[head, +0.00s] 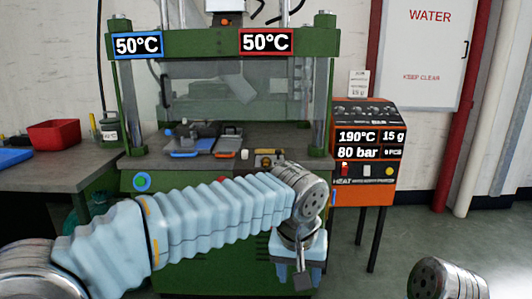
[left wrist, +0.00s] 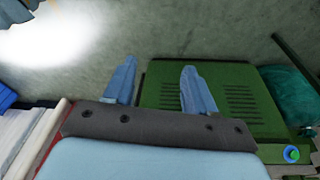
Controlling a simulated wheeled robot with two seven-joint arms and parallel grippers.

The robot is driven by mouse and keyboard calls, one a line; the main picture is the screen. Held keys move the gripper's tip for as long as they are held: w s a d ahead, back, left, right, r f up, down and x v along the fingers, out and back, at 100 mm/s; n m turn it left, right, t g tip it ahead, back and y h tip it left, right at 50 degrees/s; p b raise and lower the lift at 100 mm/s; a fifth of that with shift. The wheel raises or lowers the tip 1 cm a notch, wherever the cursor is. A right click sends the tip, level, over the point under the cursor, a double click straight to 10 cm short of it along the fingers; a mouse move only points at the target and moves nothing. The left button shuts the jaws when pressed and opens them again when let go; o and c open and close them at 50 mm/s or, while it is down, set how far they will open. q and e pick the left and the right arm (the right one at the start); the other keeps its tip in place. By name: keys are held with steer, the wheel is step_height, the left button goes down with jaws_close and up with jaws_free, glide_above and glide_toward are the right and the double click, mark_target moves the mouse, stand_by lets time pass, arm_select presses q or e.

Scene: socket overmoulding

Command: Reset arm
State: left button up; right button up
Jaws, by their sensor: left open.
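My left arm reaches in from the left of the head view across the front of the green press (head: 325,140). Its wrist bends down, and the left gripper (head: 302,280) hangs low in front of the press base. In the left wrist view the two blue fingers of the left gripper (left wrist: 158,85) stand apart with nothing between them. The green press base with its vents (left wrist: 215,95) lies beyond the fingers. Of my right arm only a metal joint shows at the lower right of the head view; its gripper is out of frame.
A grey bench (head: 50,178) with a red bin (head: 54,134) stands left. Blue and orange trays (head: 228,146) lie on the press table. An orange control unit (head: 366,190) stands right of the press. Open floor (head: 420,235) lies further right.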

arm_select(q)
steer(key=a+f+g+h, duration=0.1)
steer(key=a+f, duration=0.2)
steer(key=f, duration=1.2)
steer(key=a+f+g+h, duration=0.15)
steer(key=a+f, duration=0.25)
steer(key=f, duration=1.1)
steer(key=s+a+f+n, duration=0.4)
steer(key=s+a+f, duration=0.6)
steer(key=s+f, duration=0.3)
step_height(320, 180, down, 2)
steer(key=shift+f+t, duration=0.2)
steer(key=shift+t, duration=0.15)
steer(key=shift+h, duration=0.25)
